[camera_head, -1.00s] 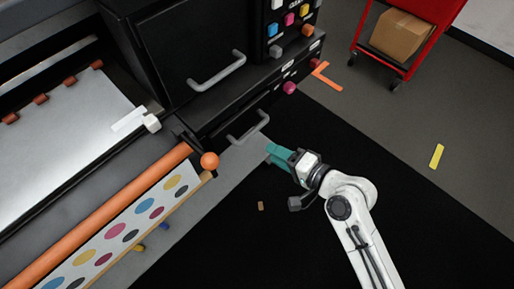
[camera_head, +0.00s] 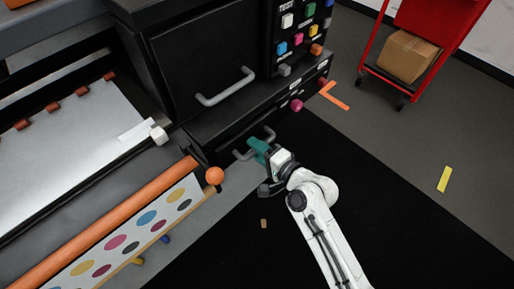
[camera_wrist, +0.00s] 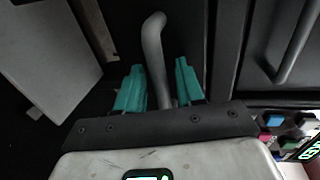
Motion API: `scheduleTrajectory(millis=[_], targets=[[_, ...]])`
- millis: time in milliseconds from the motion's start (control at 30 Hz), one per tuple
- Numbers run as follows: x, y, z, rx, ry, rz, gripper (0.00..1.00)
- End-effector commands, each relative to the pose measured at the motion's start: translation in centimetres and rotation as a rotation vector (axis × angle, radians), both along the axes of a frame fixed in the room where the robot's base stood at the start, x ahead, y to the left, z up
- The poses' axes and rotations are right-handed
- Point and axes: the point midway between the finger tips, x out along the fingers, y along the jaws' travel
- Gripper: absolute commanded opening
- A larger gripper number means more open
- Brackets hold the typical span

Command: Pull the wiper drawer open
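The wiper drawer appears to be the low black drawer under the machine's right part, with a grey bar handle (camera_head: 240,155). In the wrist view the handle (camera_wrist: 154,50) runs between the two teal fingers. My gripper (camera_head: 258,147) is at the handle in the head view, covering its middle. The fingers (camera_wrist: 160,88) stand apart on either side of the bar, with a gap visible at least on the left. The drawer looks closed, though its front is partly hidden by my gripper.
A larger handle (camera_head: 226,87) sits on the black panel above. A red cart (camera_head: 425,40) with a cardboard box (camera_head: 408,56) stands at back right. The black mat (camera_head: 400,225) is mostly clear.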

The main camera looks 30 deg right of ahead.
Motion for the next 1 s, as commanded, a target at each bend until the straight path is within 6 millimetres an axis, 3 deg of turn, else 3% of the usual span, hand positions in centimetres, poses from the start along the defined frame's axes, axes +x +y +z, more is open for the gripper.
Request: scheduleTrajectory(millis=[300, 700, 1000], targets=[[0.24, 0.10, -0.07, 0.000, 0.000, 0.001, 0.38], [0.21, 0.07, -0.07, 0.000, 0.001, 0.000, 0.00], [0.20, 0.06, -0.08, 0.000, 0.001, 0.000, 0.00]])
